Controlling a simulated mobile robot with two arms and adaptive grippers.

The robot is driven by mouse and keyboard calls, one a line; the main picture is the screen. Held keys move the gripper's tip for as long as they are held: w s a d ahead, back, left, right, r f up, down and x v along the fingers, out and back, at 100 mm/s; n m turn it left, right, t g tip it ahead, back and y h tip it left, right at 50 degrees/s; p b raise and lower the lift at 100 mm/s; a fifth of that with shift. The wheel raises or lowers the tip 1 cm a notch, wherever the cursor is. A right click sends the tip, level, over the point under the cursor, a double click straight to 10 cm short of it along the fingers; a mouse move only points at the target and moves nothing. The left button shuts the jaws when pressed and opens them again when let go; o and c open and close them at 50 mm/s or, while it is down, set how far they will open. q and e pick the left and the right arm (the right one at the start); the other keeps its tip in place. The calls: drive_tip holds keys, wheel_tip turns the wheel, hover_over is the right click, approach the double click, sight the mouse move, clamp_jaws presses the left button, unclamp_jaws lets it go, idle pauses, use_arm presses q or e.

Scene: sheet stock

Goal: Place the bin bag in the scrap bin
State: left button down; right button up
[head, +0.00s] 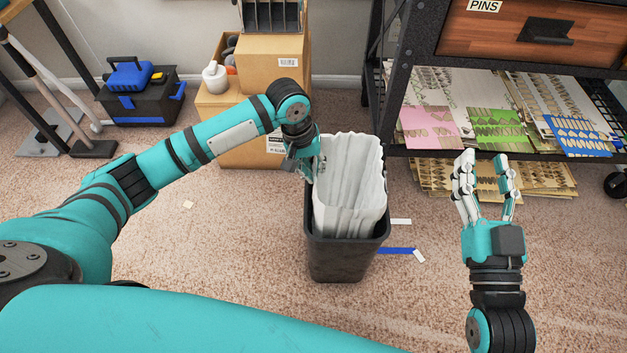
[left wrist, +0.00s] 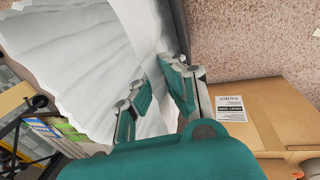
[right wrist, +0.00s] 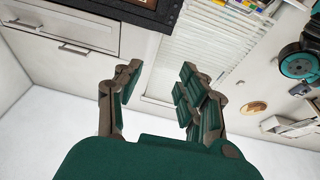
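The white, pleated bin bag (head: 350,185) stands upright inside the dark scrap bin (head: 345,262), its upper part rising well above the rim. My left gripper (head: 304,168) is at the bag's left side, just above the bin's rim. In the left wrist view its fingers (left wrist: 162,88) are apart, with the white bag (left wrist: 85,65) beside and behind them; a gap shows between the pads, and contact with the bag is unclear. My right gripper (head: 485,180) is open and empty, to the right of the bin. Its spread fingers also show in the right wrist view (right wrist: 158,95).
Cardboard boxes (head: 262,62) stand behind my left forearm. A black shelf (head: 395,90) with patterned sheets is at the back right. A toolbox (head: 140,100) is at the back left. Paper scraps and a blue strip (head: 397,251) lie on the carpet right of the bin.

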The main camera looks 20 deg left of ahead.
use_arm(q)
drive_tip(key=x, duration=0.1)
drive_tip(key=b+x, duration=0.1)
drive_tip(key=x, duration=0.2)
drive_tip(key=shift+s+a+f+b, duration=0.1)
drive_tip(key=shift+s+a+b, duration=0.05)
drive_tip(key=shift+a+b, duration=0.2)
use_arm(e)
drive_tip(key=s+r+t+y, duration=0.1)
drive_tip(key=s+r+t, duration=0.2)
drive_tip(key=r, duration=0.3)
drive_tip(key=shift+s+r+t+y, duration=0.2)
drive_tip(key=shift+s+t+y, duration=0.1)
drive_tip(key=shift+t, duration=0.5)
drive_tip(key=shift+w, duration=0.15)
use_arm(q)
drive_tip(key=shift+f+p, duration=0.45)
drive_tip(key=shift+f, duration=0.15)
drive_tip(key=c, duration=1.5)
unclamp_jaws()
use_arm(e)
drive_tip(key=w+f+g, duration=0.1)
drive_tip(key=f+g, duration=0.1)
drive_tip(key=shift+w+a+f, duration=0.1)
drive_tip(key=shift+w+f, duration=0.3)
